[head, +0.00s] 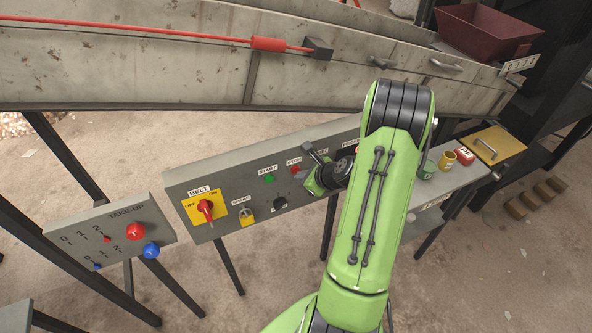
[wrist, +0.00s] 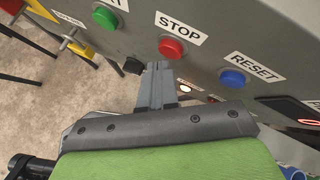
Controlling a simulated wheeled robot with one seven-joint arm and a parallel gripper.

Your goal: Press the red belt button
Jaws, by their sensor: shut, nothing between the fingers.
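The red button (wrist: 171,48), labelled STOP, is on the grey control panel (head: 237,180). In the head view the red button (head: 296,170) shows just left of my arm's end. My gripper (wrist: 157,68) is shut and empty. In the wrist view its fingertips lie just below and left of the red button; I cannot tell whether they touch the panel. The red button is fully visible there, and no finger covers it.
A green START button (wrist: 104,18) is left of STOP and a blue RESET button (wrist: 232,78) right. A black knob (wrist: 133,66) is close to my fingertips. A red BELT switch (head: 206,209) is at the panel's left end.

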